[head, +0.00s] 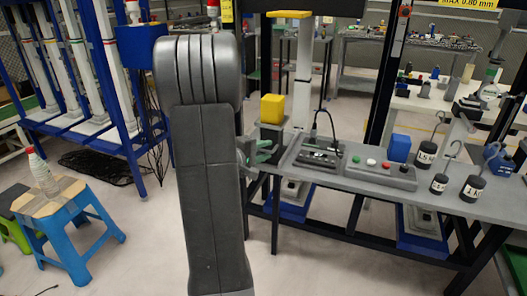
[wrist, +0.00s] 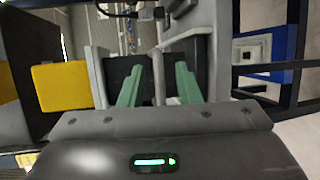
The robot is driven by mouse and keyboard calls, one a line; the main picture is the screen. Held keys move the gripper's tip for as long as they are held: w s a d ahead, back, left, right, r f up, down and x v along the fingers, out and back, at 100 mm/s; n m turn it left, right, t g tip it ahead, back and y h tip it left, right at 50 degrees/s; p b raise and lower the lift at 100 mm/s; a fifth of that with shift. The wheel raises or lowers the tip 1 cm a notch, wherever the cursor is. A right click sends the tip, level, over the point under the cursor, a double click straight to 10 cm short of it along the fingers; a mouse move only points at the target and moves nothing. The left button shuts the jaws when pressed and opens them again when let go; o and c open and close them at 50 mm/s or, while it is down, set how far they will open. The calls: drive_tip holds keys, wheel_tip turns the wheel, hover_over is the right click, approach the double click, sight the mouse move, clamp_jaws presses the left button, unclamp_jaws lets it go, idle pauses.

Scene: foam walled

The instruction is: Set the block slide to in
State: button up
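The yellow block (head: 272,108) sits on a dark stand (head: 270,133) at the left end of the grey bench. The block also shows at the left of the wrist view (wrist: 62,87), beside a grey plate and a dark body. My gripper (wrist: 160,70) has its two green fingers apart, at the front of the stand. A thin grey bar (wrist: 158,78), perhaps the slide's handle, stands between the fingers, with gaps visible on both sides. In the head view my arm hides much of the gripper, and I cannot tell the slide's position.
On the bench (head: 345,181) to the right are a black device (head: 317,155), a button box (head: 380,170), a blue cube (head: 399,148) and several black weights. A blue stool (head: 72,210) with a bottle stands at left. The floor between stool and bench is clear.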

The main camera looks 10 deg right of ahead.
drive_tip(key=shift+c, duration=0.4)
clamp_jaws()
drive_tip(key=w+d+b, duration=0.2)
drive_tip(key=w, duration=0.1)
drive_tip(key=shift+w+d+f, duration=0.15)
drive_tip(key=shift+f, duration=0.05)
drive_tip(key=shift+w+d+r+b, duration=0.15)
drive_tip(key=shift+w+d+b, duration=0.05)
drive_tip(key=shift+w+b, duration=0.15)
drive_tip(key=shift+o, duration=0.4)
unclamp_jaws()
drive_tip(key=shift+s+a, duration=0.1)
